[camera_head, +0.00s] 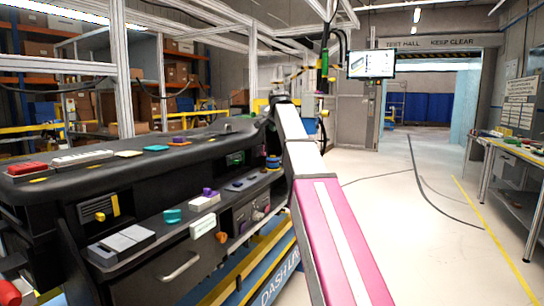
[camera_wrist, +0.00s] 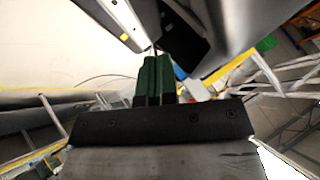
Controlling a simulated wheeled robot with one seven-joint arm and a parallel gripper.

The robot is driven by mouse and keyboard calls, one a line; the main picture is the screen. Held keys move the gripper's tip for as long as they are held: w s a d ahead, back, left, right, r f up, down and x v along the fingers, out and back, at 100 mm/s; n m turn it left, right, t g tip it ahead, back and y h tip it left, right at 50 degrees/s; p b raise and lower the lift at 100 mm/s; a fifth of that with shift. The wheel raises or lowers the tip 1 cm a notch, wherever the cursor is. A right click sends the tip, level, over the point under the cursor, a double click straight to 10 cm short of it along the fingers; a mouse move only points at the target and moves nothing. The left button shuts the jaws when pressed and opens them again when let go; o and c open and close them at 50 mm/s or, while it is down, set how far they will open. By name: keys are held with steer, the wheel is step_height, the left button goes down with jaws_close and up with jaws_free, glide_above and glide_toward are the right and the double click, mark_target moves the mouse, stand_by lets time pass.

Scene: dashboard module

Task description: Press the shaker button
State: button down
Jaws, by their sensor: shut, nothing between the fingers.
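The black dashboard module (camera_head: 160,150) fills the left half of the head view and carries several coloured parts. I cannot pick out which of these, if any, is the shaker button. My pink and white arm reaches from the bottom of the head view up past the dashboard's right end, and its far end hides what is behind it. My gripper (camera_wrist: 154,62) shows in the wrist view as two dark green fingers side by side, shut with nothing between them. Dark surfaces lie beyond the fingertips, and I cannot tell whether they touch anything.
A red block (camera_head: 28,168), a teal part (camera_head: 172,215) and a white box with a purple knob (camera_head: 205,200) sit on the dashboard. A monitor (camera_head: 371,64) hangs behind. A workbench (camera_head: 515,160) stands at the right. The floor between is clear apart from dark cables.

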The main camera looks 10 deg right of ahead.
mark_target(273, 156)
steer(key=shift+f, duration=0.15)
steer(key=shift+f, duration=4.25)
steer(key=shift+f, duration=0.15)
steer(key=shift+f, duration=0.25)
steer(key=shift+f, duration=0.4)
steer(key=shift+r, duration=0.8)
